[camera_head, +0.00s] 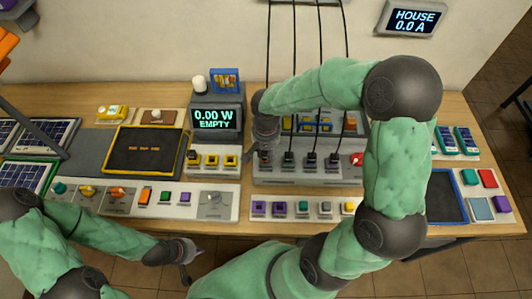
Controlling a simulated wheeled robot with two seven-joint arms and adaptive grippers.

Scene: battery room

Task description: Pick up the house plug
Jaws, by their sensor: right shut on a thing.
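A row of dark plugs stands on a grey socket strip (300,178), with black cords rising from them. No label on them is readable, so I cannot tell by marking which is the house plug. My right gripper (264,152) reaches down at the left end of the row and is shut on the leftmost plug (265,163), mostly hidden by the fingers. Whether that plug is still seated in the strip I cannot tell. Other dark plugs (310,160) stand to its right. My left gripper (194,266) is empty beyond the bench's front edge, its fingertips apart.
A wall display (412,20) reads HOUSE 0.0 A; a bench display (217,118) reads 0.00 W EMPTY. A red piece (357,159) is at the row's right end. A button panel (300,208) lies in front. Cords hang close beside my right gripper. A dark tray (112,172) is left.

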